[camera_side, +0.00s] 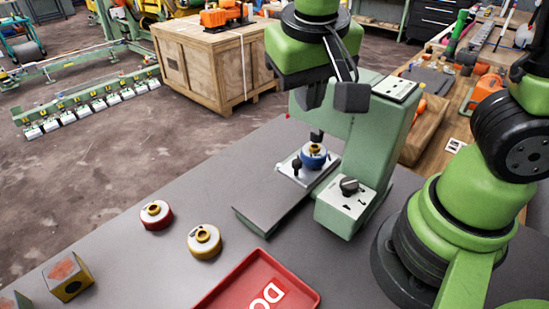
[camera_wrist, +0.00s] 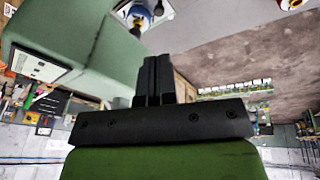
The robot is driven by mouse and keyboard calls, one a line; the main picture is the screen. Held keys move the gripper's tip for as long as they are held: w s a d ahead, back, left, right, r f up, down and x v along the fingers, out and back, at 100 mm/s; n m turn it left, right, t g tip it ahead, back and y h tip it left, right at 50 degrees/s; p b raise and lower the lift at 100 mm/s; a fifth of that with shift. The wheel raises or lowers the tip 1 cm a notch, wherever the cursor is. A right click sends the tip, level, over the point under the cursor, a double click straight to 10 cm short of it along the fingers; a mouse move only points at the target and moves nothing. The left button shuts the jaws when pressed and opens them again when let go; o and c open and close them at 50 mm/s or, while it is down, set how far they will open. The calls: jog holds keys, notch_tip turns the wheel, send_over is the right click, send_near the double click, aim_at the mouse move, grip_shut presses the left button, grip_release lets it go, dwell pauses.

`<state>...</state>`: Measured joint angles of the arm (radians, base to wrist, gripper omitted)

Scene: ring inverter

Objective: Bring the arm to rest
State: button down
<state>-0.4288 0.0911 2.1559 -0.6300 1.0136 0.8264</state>
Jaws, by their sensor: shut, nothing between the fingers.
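My gripper (camera_wrist: 157,75) is shut and empty, its two dark fingers pressed together in the wrist view. In the side view my wrist is up beside the green machine, over the table's far edge. A blue ring part (camera_side: 313,156) sits on the machine's white plate (camera_side: 293,175), under its plunger; it also shows near the top of the wrist view (camera_wrist: 138,16). My gripper is apart from it. The exact gap from my gripper to the green machine (camera_side: 357,150) is hard to tell.
A red ring part (camera_side: 155,215) and a yellow ring part (camera_side: 204,241) stand on the grey table (camera_side: 130,255). A red tray (camera_side: 307,293) lies at the front edge, and a box with an orange top (camera_side: 68,277) at the left. A wooden crate (camera_side: 200,65) stands behind on the floor.

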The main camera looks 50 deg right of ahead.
jog(key=s+d+r+n+t+y, duration=0.1)
jog(key=s+d+r+t+y, duration=0.1)
jog(key=s+r+t+y, duration=0.2)
jog(key=s+r+t, duration=0.1)
jog(key=s+r, duration=0.2)
jog(key=s, duration=0.1)
jog(key=shift+s+d+r+y, duration=0.2)
jog(key=shift+s+d+y, duration=0.1)
jog(key=shift+d, duration=0.1)
